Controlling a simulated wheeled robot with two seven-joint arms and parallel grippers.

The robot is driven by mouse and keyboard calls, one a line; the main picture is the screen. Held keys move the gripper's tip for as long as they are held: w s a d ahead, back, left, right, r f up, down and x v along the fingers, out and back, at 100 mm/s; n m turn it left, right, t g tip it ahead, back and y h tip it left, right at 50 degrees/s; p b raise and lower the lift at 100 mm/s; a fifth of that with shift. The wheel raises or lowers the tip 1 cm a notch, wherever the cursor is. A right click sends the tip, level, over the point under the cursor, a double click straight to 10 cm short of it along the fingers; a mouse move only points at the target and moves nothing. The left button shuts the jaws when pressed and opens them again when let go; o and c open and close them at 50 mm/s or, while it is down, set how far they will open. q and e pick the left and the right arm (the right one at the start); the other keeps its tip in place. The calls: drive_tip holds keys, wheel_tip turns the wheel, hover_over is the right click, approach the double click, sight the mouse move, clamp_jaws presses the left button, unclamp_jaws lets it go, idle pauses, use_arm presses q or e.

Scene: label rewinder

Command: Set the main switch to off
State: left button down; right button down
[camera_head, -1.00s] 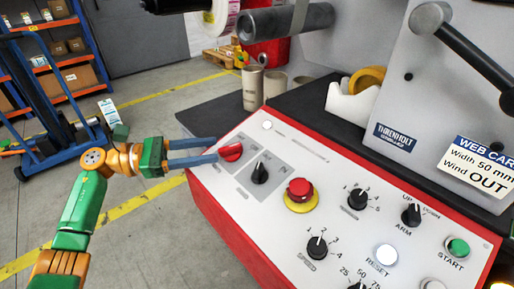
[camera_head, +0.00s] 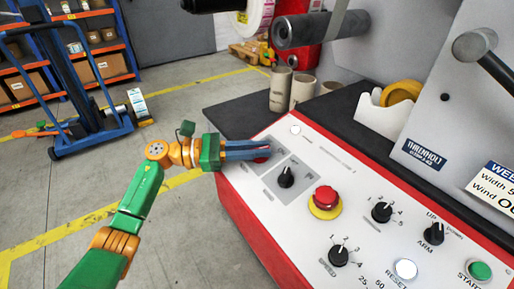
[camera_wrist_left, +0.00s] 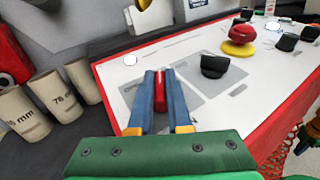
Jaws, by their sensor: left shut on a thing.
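The main switch, a red rotary knob (camera_head: 262,159), sits at the far left end of the white control panel (camera_head: 262,215). My left gripper (camera_head: 268,150) reaches it from the left, and its blue fingers hide most of the knob. In the left wrist view, the red handle (camera_wrist_left: 160,92) stands between the two fingers (camera_wrist_left: 160,75), which are shut on its sides. The handle lies in line with the fingers. The markings around the knob are mostly covered and too small to read.
A black selector knob (camera_head: 286,177) is just right of the switch, and a red emergency button on a yellow base (camera_head: 325,198) is beyond it. A white lamp (camera_head: 295,129) is at the panel's back edge. Cardboard cores (camera_head: 302,90) stand on the dark table behind.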

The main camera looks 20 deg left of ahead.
use_arm(q)
drive_tip(key=shift+s+r+n+t+y+p, duration=0.15)
drive_tip(key=shift+n+t+y+p, duration=0.35)
drive_tip(key=shift+n+t+p, duration=0.55)
drive_tip(key=n+t+y+p, duration=0.4)
drive_tip(key=p, duration=0.1)
drive_tip(key=n+t+y+p, duration=0.3)
drive_tip(key=n+y+p, duration=0.1)
drive_tip(key=n+p, duration=0.1)
drive_tip(key=shift+d+r+n+t+y, duration=0.1)
drive_tip(key=shift+r+n+t+y, duration=0.15)
drive_tip(key=shift+t+y, duration=0.15)
drive_tip(key=shift+f+n+t+y+p, duration=0.15)
drive_tip(key=shift+n+t+y+p, duration=0.1)
drive_tip(key=shift+n+y+p, duration=0.5)
drive_tip(key=shift+f+n+t+y+p, duration=0.2)
drive_tip(key=shift+n+y+p, duration=0.25)
drive_tip(key=shift+n+y, duration=0.6)
drive_tip(key=shift+y, duration=0.3)
drive_tip(key=c, duration=0.9)
unclamp_jaws()
drive_tip(key=shift+o, duration=0.2)
